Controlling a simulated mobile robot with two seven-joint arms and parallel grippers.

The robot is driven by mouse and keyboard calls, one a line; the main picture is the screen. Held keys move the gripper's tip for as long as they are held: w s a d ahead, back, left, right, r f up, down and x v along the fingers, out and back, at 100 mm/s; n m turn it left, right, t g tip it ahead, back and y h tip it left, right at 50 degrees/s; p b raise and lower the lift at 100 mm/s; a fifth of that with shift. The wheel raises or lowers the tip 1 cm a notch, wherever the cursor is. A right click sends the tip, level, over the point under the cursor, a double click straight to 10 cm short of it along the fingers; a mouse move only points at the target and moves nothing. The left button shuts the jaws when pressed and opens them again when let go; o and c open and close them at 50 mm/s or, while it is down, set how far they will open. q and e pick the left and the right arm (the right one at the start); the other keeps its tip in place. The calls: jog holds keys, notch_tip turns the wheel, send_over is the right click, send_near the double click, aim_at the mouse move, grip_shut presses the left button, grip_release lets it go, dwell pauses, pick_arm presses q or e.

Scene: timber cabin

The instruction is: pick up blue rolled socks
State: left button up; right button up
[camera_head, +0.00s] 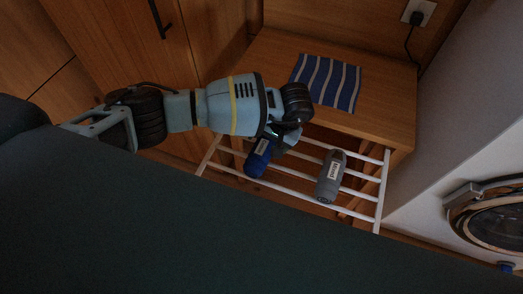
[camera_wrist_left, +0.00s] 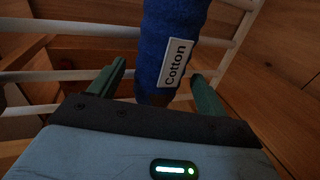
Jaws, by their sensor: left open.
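The blue rolled socks (camera_head: 258,160), with a white label, lie on a white slatted rack (camera_head: 379,190). In the left wrist view the blue roll (camera_wrist_left: 172,38) stands up the picture, and its label reads "Cotton". In the left wrist view the open green fingers of my left gripper (camera_wrist_left: 158,75) are on either side of the roll's lower end, with gaps visible. I cannot tell its exact height above the roll. My right gripper is not in view.
A grey labelled roll (camera_head: 330,176) lies on the same rack, to the right. A blue-and-white striped cloth (camera_head: 327,80) lies on the wooden top (camera_head: 385,95). A wall rises at right, with a round-doored appliance (camera_head: 490,215) beside it. Wooden cabinets stand behind.

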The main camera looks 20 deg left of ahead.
aim_at(265, 143)
pick_arm(q)
jog(key=shift+a+f, duration=0.15)
jog(key=shift+f, duration=0.2)
jog(key=shift+c, duration=0.3)
jog(key=c, duration=1.1)
jog(key=shift+o, duration=0.2)
jog(key=shift+r, duration=0.1)
jog(key=shift+r, duration=0.45)
jog(key=r, duration=0.1)
jog(key=s+r, duration=0.1)
jog(key=shift+d+r, duration=0.3)
jog(key=s+d+r, duration=0.1)
jog(key=s+d, duration=0.6)
jog(key=s, duration=0.6)
jog(key=shift+r+b, duration=0.2)
jog(key=shift+b, duration=0.15)
